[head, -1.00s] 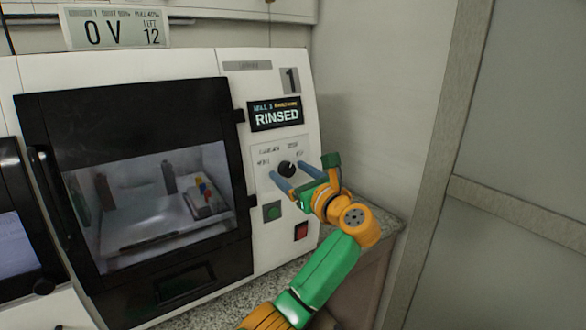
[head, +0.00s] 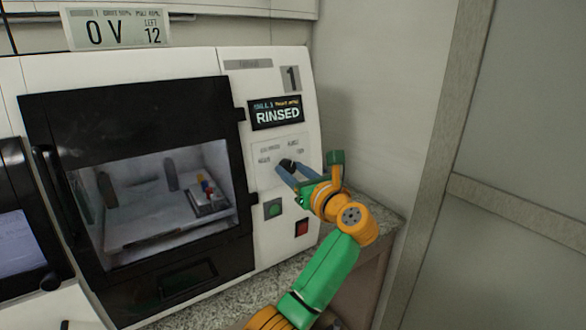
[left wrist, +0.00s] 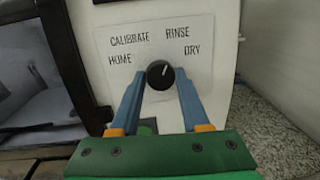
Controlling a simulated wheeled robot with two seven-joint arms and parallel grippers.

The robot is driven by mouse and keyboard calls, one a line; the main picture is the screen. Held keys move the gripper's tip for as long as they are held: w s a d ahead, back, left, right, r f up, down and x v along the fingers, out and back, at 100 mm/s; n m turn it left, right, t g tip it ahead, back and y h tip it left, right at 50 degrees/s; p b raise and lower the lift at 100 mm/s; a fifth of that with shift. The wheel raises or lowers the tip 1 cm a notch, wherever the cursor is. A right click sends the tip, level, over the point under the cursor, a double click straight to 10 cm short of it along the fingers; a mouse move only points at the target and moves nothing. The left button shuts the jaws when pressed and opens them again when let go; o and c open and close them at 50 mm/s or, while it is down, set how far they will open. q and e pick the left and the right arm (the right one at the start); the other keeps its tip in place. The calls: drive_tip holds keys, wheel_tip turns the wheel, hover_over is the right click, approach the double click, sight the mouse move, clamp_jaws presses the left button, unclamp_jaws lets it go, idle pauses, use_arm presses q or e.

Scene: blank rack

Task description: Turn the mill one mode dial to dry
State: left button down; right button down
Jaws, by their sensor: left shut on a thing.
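The black mode dial (left wrist: 160,74) sits on the white front of mill 1, amid the labels HOME, CALIBRATE, RINSE and DRY. Its light pointer mark leans up and slightly right, toward RINSE; DRY is printed to its right. In the head view the dial (head: 287,163) is partly hidden by my blue fingers. My left gripper (head: 290,168) is at the panel, shut on the dial, one finger on each side of it; the left wrist view shows both fingers (left wrist: 161,78). My right gripper is not in view.
The mill's display (head: 276,113) reads RINSED. Below the dial are a green button (head: 273,208) and a red switch (head: 302,228). The mill's dark-framed door (head: 130,115) is left of the panel, with a wall to the right.

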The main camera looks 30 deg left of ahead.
use_arm(q)
drive_tip(key=m+p, duration=0.4)
drive_tip(key=m, duration=0.1)
drive_tip(key=shift+r+t+h, duration=0.2)
drive_tip(key=shift+t+h, duration=0.2)
drive_tip(key=shift+f+m+p, duration=0.15)
drive_tip(key=shift+m+p, duration=0.8)
drive_tip(key=shift+m, duration=0.05)
drive_tip(key=shift+c, duration=2)
unclamp_jaws()
